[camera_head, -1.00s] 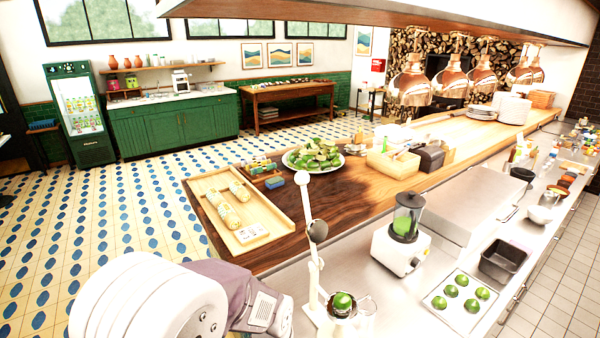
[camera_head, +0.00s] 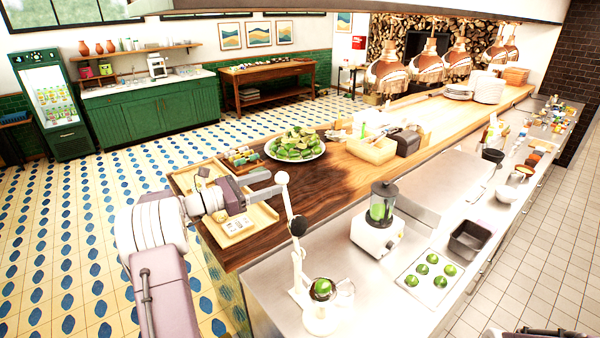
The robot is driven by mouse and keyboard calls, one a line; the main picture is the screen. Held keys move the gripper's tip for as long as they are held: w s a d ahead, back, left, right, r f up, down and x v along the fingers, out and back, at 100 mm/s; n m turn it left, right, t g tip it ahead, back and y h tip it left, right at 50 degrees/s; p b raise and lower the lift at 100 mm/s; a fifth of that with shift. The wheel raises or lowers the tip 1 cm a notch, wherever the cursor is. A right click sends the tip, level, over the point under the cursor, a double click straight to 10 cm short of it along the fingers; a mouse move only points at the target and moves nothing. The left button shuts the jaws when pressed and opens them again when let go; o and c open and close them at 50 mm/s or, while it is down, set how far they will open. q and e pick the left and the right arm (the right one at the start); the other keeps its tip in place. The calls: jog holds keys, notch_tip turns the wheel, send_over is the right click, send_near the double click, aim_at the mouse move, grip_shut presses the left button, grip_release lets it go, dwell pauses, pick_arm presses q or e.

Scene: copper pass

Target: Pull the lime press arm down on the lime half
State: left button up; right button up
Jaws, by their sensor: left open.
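The lime press arm (camera_head: 290,205) is a slim white lever standing raised and tilted slightly left, with a rounded white tip and a dark joint partway down. Its base stands on the steel counter. A green lime half (camera_head: 322,287) sits at the press, low and right of the lever. My left gripper (camera_head: 273,184) reaches in from the left, its two grey fingers open and apart. The fingertips are at the lever's tip in the picture; I cannot tell whether they touch it.
A blender (camera_head: 380,222) stands right of the press, and a white tray (camera_head: 427,279) of several limes lies nearer. A wooden tray (camera_head: 185,180) is behind my left arm.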

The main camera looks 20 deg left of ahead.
aim_at(276, 178)
pick_arm(q)
jog(key=shift+p+x, duration=0.4)
jog(key=shift+x, duration=0.5)
jog(key=w+p, duration=0.1)
jog(key=w+d+r+p, duration=0.1)
jog(key=shift+d+p, duration=0.3)
jog(key=shift+p, duration=0.05)
jog(key=w+d, duration=0.1)
jog(key=w+d+f, duration=0.1)
jog(key=w, duration=0.1)
jog(key=shift+w+d+p, duration=0.1)
jog(key=shift+d+p, duration=0.2)
jog(key=shift+p, duration=0.1)
jog(key=shift+s+a, duration=0.2)
jog(key=shift+s, duration=0.05)
jog(key=shift+c, duration=1)
jog(key=shift+s+a+r, duration=0.1)
jog(key=shift+s, duration=0.05)
jog(key=c, duration=0.5)
grip_shut()
pick_arm(e)
jog(key=r, duration=0.5)
jog(key=shift+s+a, duration=0.4)
